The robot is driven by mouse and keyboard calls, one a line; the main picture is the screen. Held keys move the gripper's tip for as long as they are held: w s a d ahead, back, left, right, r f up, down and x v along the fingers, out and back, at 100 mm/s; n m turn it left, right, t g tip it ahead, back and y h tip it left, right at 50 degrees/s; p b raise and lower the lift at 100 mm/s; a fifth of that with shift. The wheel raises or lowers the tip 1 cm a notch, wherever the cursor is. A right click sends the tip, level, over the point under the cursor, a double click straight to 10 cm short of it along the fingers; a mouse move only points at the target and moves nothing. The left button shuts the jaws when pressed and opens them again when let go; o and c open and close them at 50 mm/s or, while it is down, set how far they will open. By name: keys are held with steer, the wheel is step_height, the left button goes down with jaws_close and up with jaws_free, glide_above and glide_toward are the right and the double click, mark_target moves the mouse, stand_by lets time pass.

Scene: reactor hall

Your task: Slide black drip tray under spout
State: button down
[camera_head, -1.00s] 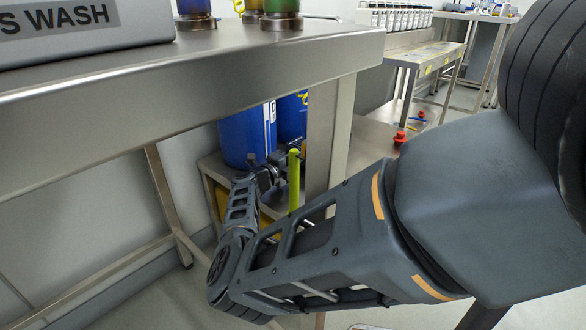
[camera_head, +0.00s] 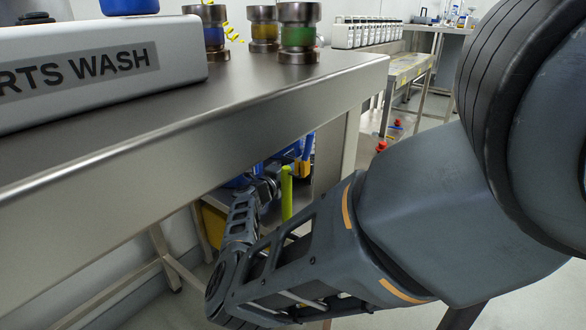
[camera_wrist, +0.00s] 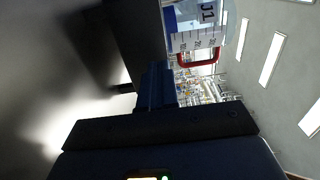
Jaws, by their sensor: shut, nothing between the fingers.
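My gripper shows in the wrist view (camera_wrist: 158,88) as a narrow dark blue shape, shut and empty. In the head view my arm reaches down and beneath the front bench, and its far end is partly hidden by the bench edge. I cannot pick out the black drip tray or the spout for certain in either view. In the wrist view a dark slab (camera_wrist: 138,38) lies beside my gripper; I cannot tell what it is. Past it is a blue and white label (camera_wrist: 195,22) with scale marks and a red handle-like part (camera_wrist: 199,60).
A steel bench (camera_head: 250,100) fills the left front, carrying a parts wash box (camera_head: 100,72) and several coloured jars (camera_head: 298,35). Below it are a yellow-green post (camera_head: 287,193) and a yellow container (camera_head: 213,224). Another bench (camera_head: 408,72) stands behind. Open floor shows at the lower right.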

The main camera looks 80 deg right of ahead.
steer(key=p+v, duration=0.2)
steer(key=v, duration=0.4)
steer(key=shift+w+a, duration=0.15)
steer(key=shift+a, duration=0.25)
